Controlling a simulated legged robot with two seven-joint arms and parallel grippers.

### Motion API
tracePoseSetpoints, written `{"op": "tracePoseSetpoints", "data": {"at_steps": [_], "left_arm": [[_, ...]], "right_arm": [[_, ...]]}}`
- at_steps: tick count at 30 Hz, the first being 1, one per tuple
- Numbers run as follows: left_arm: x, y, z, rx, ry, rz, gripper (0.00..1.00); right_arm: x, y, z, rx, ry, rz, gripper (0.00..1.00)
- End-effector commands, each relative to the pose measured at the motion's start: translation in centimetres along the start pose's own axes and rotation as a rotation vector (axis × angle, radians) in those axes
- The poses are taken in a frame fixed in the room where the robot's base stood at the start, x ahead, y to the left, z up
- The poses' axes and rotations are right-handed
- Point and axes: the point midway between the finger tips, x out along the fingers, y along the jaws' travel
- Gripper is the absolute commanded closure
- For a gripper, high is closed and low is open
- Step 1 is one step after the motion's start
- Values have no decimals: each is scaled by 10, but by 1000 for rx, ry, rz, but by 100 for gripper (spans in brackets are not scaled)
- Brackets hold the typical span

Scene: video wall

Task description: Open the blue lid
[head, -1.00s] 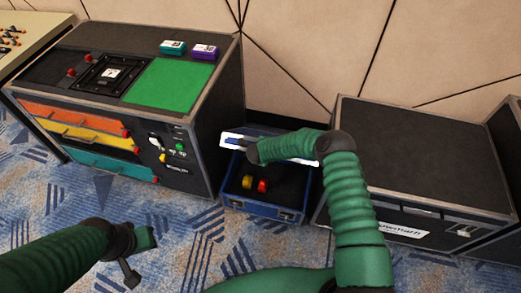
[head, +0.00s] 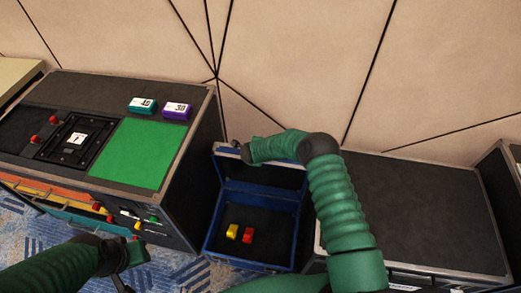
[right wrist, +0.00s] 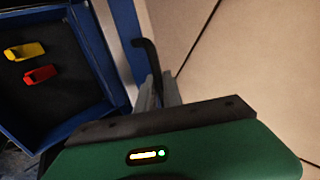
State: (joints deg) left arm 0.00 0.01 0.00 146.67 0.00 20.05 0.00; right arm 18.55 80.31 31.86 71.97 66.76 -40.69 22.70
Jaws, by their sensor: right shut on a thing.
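The blue case (head: 211,240) stands on the floor between two black cabinets. Its blue lid (head: 265,178) is raised and stands steeply up at the back, dark inner face showing. My right gripper (head: 230,149) is at the lid's upper left edge, mostly hidden behind its own arm in the head view. In the right wrist view my right gripper (right wrist: 158,90) is shut at the lid's edge beside a black handle (right wrist: 147,55); the exact grip is partly hidden. My left gripper (head: 130,270) hangs low in front of the left cabinet, its jaw state unclear.
A yellow block (head: 232,231) and a red block (head: 248,235) lie in the case. The left cabinet (head: 75,165) has a green panel, teal and purple boxes and drawers. The right cabinet (head: 420,205) has a bare top. A panelled wall (head: 290,70) stands close behind.

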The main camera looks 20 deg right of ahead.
Motion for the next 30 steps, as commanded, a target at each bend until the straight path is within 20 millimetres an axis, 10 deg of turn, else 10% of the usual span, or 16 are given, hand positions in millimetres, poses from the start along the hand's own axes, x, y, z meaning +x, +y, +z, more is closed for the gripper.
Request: {"op": "tracePoseSetpoints", "data": {"at_steps": [14,19,30], "left_arm": [[0,0,0,0,0,0,72],[0,0,0,0,0,0,72],[0,0,0,0,0,0,72]], "right_arm": [[3,6,-2,-3,3,11,100],[3,6,-2,-2,3,10,70],[2,5,-2,-1,2,9,68]]}}
